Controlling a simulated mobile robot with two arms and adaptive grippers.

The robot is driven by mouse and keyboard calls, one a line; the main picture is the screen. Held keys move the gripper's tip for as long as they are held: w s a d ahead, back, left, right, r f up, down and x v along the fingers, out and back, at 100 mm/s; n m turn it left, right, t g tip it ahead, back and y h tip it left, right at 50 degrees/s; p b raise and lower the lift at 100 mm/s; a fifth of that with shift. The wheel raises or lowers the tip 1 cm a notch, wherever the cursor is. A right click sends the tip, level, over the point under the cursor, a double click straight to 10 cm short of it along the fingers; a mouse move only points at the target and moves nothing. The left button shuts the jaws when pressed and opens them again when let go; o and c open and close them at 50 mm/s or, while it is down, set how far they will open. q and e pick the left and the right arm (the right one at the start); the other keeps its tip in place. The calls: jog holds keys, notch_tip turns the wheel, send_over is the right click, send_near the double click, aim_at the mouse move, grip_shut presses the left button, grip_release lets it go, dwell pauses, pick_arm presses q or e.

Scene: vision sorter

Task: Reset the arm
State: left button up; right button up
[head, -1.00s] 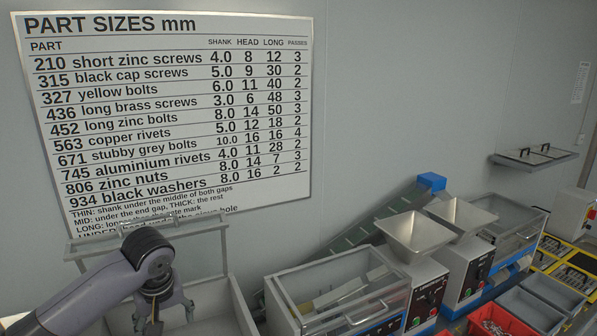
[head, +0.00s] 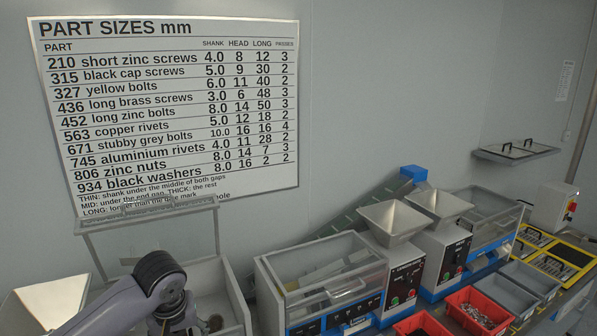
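My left arm (head: 128,300) reaches in from the lower left, bent at a dark joint (head: 158,270). Its lower end passes out at the bottom edge in front of a pale open bin (head: 232,292), so my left gripper does not show. My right arm and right gripper are not in view.
A part-size board (head: 170,110) hangs on the wall. Two feeder machines with metal hoppers (head: 393,220) and clear covers stand centre and right. Red bins (head: 478,311) and grey bins (head: 500,299) sit in front. A metal hopper (head: 50,300) is at lower left.

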pick_arm(q)
jog(key=s+d+f+m+h, duration=0.3)
jog(key=s+d+f+m, duration=0.3)
jog(key=s+d+f, duration=0.75)
jog(key=s+a+y, duration=0.1)
jog(key=s+a, duration=0.4)
jog(key=s, duration=0.3)
jog(key=s+a, duration=0.4)
jog(key=s, duration=0.3)
jog(key=s+f+b, duration=0.3)
jog(key=f+b, duration=0.4)
jog(key=f, duration=2.8)
jog(key=s+a+f+g+b, duration=0.1)
jog(key=s+f+b, duration=0.1)
jog(key=s+f, duration=0.6)
jog(key=s+a+f+m+b, duration=0.1)
jog(key=s+a+f+b, duration=0.1)
jog(key=s+f, duration=0.6)
notch_tip(320, 180, down, 3)
jog(key=shift+a+g+y, duration=0.3)
jog(key=shift+g+y, duration=0.1)
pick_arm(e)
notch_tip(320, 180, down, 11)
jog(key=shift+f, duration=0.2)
